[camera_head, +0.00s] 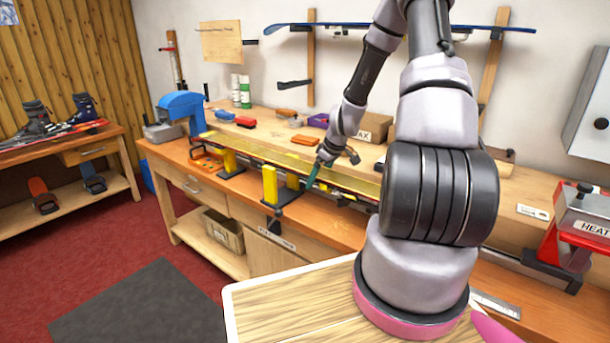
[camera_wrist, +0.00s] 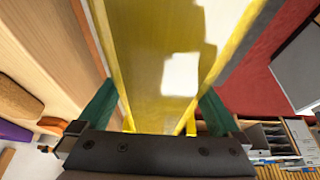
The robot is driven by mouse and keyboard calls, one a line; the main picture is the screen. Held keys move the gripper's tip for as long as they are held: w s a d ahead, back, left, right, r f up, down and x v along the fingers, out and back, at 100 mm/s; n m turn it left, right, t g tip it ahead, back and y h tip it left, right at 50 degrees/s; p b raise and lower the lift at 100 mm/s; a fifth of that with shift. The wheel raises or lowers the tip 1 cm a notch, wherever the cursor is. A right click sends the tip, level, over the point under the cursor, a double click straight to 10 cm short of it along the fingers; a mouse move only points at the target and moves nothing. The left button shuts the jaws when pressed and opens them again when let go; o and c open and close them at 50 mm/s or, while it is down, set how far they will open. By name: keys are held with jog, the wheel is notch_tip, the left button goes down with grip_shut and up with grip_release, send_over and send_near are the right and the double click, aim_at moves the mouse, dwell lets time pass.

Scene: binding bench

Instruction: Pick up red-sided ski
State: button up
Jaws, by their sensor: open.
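My gripper (camera_head: 325,168) is low over the long bench, at a yellow ski (camera_head: 262,151) lying lengthwise on yellow supports. In the wrist view the yellow ski (camera_wrist: 152,85) runs between the two green fingers of my gripper (camera_wrist: 156,112). The fingers are open, one on each side of it, with gaps showing. How deep they reach around it is unclear. I see no red side on this ski. Red shows on skis (camera_head: 85,128) lying on the left side table beside boots, far from my gripper.
A blue machine (camera_head: 182,108) stands at the bench's left end. A cardboard box (camera_head: 374,127) and small coloured blocks lie behind the ski. A red and grey device marked HEAT (camera_head: 580,228) stands at the right. A blue ski (camera_head: 350,26) hangs on the wall. The red floor (camera_head: 120,225) is open at left.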

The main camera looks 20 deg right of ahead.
jog(key=shift+w+r, duration=0.1)
jog(key=c, duration=1.2)
jog(key=shift+r, duration=6.5)
jog(key=shift+c, duration=0.2)
